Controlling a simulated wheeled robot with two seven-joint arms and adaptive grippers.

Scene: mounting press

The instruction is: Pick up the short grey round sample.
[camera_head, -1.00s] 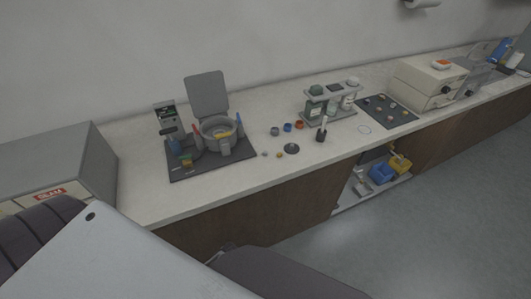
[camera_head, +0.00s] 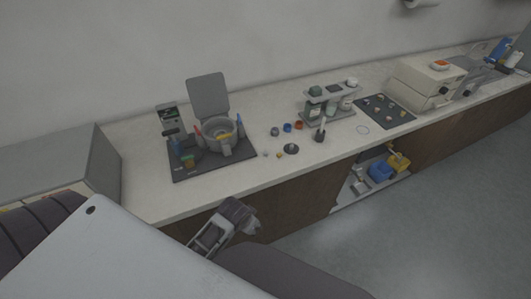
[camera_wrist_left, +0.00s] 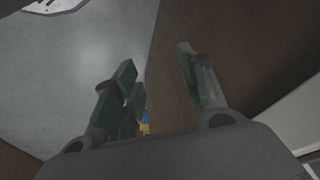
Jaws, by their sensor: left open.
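The short grey round sample (camera_head: 265,154) appears as a tiny grey piece on the worktop, right of the mounting press (camera_head: 220,132). A small yellowish piece (camera_head: 280,155) lies just right of it. My left gripper (camera_head: 238,216) is in front of the counter's front edge, nearer to me than the sample and apart from it. In the left wrist view, its two fingers (camera_wrist_left: 157,62) are spread with nothing between them. That view shows floor and the brown cabinet front, not the sample. My right gripper is not in view.
A round dark piece (camera_head: 291,149) and small blue (camera_head: 287,127) and orange-red cups (camera_head: 298,126) are near the sample. Bare worktop (camera_head: 235,176) lies between the press and the front edge.

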